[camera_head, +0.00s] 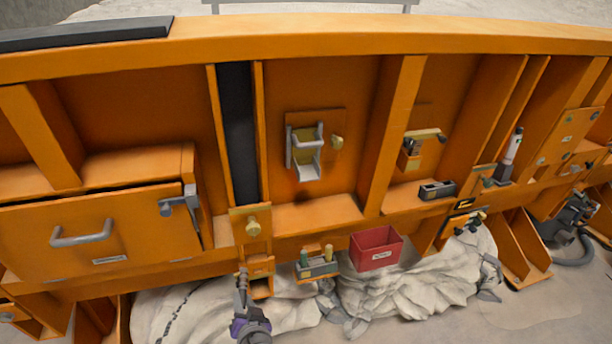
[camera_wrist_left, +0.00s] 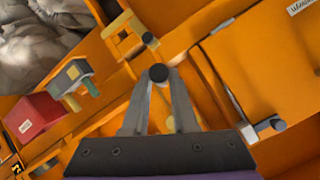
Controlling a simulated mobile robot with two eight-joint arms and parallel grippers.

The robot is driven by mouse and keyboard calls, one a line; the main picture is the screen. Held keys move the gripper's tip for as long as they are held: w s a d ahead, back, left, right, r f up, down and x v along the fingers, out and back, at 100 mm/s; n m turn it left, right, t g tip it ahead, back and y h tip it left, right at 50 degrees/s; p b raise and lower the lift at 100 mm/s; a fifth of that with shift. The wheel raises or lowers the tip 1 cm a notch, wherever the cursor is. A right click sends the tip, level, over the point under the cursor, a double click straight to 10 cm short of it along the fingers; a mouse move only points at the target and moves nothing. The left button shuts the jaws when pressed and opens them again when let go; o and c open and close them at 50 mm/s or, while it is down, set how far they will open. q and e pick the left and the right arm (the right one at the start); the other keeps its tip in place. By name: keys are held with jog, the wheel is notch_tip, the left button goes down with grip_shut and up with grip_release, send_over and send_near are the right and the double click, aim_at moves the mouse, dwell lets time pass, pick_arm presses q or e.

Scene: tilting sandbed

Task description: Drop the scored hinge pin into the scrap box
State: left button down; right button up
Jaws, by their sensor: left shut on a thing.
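The scrap box is a red open box (camera_head: 376,249) with a white label, at the foot of the orange frame in the head view. It also shows at the left of the left wrist view (camera_wrist_left: 30,118). My left gripper (camera_head: 242,281) is below the yellow-knobbed plate, left of the red box and apart from it. In the left wrist view its fingers are shut on a dark, round-ended pin (camera_wrist_left: 158,73), seen nearly end-on. Any scoring on the pin cannot be made out. My right gripper is not in view.
A small tray (camera_head: 318,268) with green and yellow handles stands between my left gripper and the red box. An orange bracket (camera_head: 261,284) is close beside the gripper. A drawer (camera_head: 100,235) with a latch is at left. Pale crumpled sheeting (camera_head: 415,290) lies below.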

pick_arm(q)
jog(key=w+a+r+m+h+p, duration=0.1)
jog(key=w+r+p, duration=0.3)
jog(key=r, duration=0.5)
jog(key=shift+w+a, duration=0.15)
jog(key=shift+a, duration=0.5)
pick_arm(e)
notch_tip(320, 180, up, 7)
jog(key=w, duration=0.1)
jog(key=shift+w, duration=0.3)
